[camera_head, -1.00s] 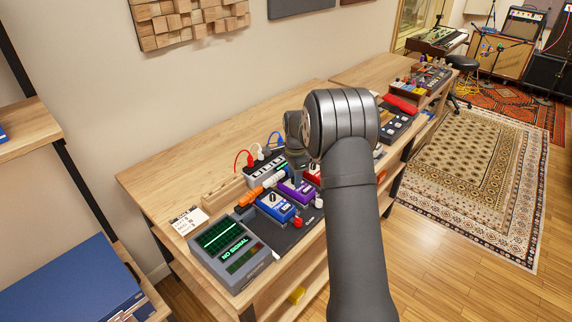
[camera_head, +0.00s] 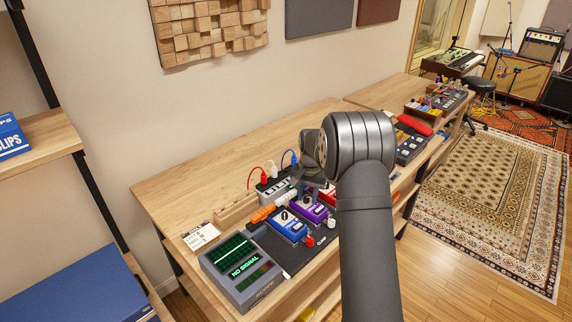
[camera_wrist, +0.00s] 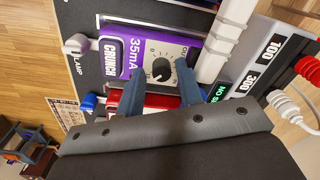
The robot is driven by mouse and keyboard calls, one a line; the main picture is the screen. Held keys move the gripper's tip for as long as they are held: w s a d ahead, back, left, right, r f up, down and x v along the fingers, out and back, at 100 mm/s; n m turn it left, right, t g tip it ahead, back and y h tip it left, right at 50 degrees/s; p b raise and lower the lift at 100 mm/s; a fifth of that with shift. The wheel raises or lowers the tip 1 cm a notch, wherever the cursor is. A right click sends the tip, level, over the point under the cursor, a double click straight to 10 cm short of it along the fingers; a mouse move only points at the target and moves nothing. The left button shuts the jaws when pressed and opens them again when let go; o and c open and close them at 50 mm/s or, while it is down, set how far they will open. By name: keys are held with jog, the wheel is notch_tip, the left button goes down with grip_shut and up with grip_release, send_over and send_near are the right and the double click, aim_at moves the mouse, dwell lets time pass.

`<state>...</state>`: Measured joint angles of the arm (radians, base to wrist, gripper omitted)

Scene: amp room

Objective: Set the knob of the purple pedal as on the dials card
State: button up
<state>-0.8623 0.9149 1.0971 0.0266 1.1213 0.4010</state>
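The purple pedal (camera_head: 309,209) stands on the dark board between a blue and a red pedal. In the wrist view the purple pedal (camera_wrist: 128,48) reads CRUNCH and 35mA. Its round black knob (camera_wrist: 161,69) sits within a numbered scale; its exact setting is too small to read. My gripper (camera_wrist: 160,74) is open, its fingers on either side of the knob in the picture, with gaps between; I cannot tell their height above it. In the head view my arm mostly hides the gripper.
The blue pedal (camera_head: 288,227) is left of the purple one, the red pedal (camera_wrist: 155,104) on its other side. A power strip (camera_head: 272,188) with plugs stands behind. A NO SIGNAL scope (camera_head: 241,268) stands front left. The desk behind is clear.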

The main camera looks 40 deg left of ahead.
jog(key=n, duration=0.6)
jog(key=shift+n, duration=0.3)
jog(key=n, duration=0.3)
jog(key=shift+w+n, duration=0.1)
jog(key=shift+n, duration=0.3)
jog(key=shift+r+n, duration=0.3)
jog(key=shift+n, duration=0.1)
notch_tip(320, 180, up, 17)
jog(key=n, duration=0.3)
send_over(284, 212)
notch_tip(284, 212, down, 13)
jog(key=shift+w+r, duration=0.1)
jog(key=shift+w, duration=0.05)
jog(key=f, duration=0.2)
jog(key=shift+s+d+f, duration=0.1)
jog(key=shift+s+f, duration=0.1)
jog(key=shift+f, duration=0.2)
jog(key=m, duration=0.3)
jog(key=shift+m, duration=0.3)
notch_tip(284, 212, up, 15)
jog(key=shift+w+m, duration=0.25)
jog(key=shift+m, duration=0.15)
